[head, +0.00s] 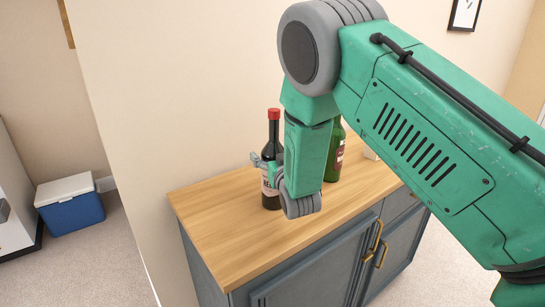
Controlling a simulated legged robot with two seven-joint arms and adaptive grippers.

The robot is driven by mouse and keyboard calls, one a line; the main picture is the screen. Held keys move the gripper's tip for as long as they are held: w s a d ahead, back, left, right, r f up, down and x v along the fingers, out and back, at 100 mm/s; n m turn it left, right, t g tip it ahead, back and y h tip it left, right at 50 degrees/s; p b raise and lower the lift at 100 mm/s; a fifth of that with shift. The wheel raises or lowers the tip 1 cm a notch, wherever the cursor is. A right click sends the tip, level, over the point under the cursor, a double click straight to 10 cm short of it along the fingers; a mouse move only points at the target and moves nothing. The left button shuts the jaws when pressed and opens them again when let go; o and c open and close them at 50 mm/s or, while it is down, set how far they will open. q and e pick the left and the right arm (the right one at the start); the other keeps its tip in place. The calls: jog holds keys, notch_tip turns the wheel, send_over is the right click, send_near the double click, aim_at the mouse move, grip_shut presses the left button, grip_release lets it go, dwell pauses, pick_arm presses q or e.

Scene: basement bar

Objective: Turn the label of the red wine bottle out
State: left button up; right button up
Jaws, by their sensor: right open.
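A dark wine bottle with a red cap (273,135) stands upright on the wooden top of a cabinet. Part of a pale label shows low on its left side; the rest of that side is hidden behind my right arm and gripper. My right gripper (264,164) is open at the bottle's middle, with grey finger parts in front of and beside it. I cannot tell whether they touch the glass. My left gripper is out of view.
A green bottle with a reddish label (336,152) stands just right of my forearm, partly hidden. The wooden cabinet top (215,215) is clear at the left and front. A wall runs close behind. A blue cooler with a white lid (70,205) sits on the floor at left.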

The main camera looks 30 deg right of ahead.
jog(key=c, duration=0.9)
jog(key=shift+d, duration=0.2)
jog(key=shift+c, duration=0.8)
jog(key=n+y, duration=0.1)
jog(key=y, duration=0.2)
jog(key=shift+d+f+n+t, duration=0.1)
jog(key=shift+n+t, duration=0.2)
jog(key=shift+n, duration=0.1)
jog(key=n+y, duration=0.2)
jog(key=y, duration=0.1)
jog(key=n+y, duration=0.2)
jog(key=y, duration=0.2)
jog(key=shift+s, duration=0.1)
jog(key=o, duration=1)
